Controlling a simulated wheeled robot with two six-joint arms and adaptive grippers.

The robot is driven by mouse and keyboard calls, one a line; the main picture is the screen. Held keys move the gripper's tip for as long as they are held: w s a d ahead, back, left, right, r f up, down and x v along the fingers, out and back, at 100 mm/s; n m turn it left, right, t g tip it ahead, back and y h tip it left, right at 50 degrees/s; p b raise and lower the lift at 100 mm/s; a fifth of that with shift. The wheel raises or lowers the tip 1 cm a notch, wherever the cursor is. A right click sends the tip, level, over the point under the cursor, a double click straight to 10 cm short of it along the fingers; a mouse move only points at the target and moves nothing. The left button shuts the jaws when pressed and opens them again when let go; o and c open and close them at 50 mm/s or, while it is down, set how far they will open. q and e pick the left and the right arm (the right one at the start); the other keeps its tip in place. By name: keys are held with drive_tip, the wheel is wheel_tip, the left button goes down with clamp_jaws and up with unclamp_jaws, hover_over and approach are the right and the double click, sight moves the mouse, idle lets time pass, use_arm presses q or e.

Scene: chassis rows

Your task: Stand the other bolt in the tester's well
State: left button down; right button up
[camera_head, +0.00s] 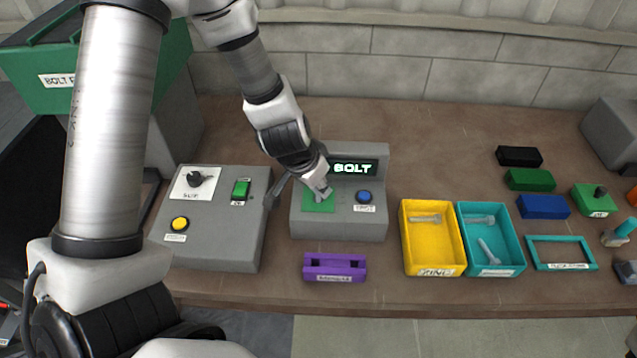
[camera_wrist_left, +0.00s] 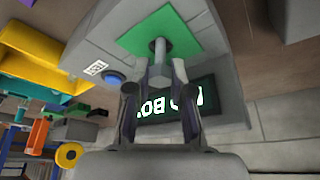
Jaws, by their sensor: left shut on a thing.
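My left gripper (camera_head: 325,190) is over the green pad. In the left wrist view my left gripper (camera_wrist_left: 162,75) is shut on a grey bolt (camera_wrist_left: 158,48), whose far end meets the green pad (camera_wrist_left: 165,28). The well's opening is hidden, so I cannot tell how deep the bolt sits. One bolt (camera_head: 425,218) lies in the yellow tray (camera_head: 430,242). Two bolts (camera_head: 489,252) lie in the teal tray (camera_head: 512,240). My right gripper is not in view.
A grey control box (camera_head: 215,235) with a knob, green switch and yellow button stands left of the tester. A purple holder (camera_head: 335,268) is in front. Black, green and blue blocks (camera_head: 543,206) and a teal frame (camera_head: 562,266) are at right. My left arm crosses the left side.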

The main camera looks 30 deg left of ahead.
use_arm(q)
drive_tip(key=shift+f, duration=0.35)
drive_tip(key=c, duration=0.9)
unclamp_jaws()
drive_tip(key=shift+c, duration=0.2)
drive_tip(key=shift+r, duration=0.1)
drive_tip(key=v, duration=1.1)
drive_tip(key=shift+r, duration=0.4)
drive_tip(key=shift+s, duration=0.15)
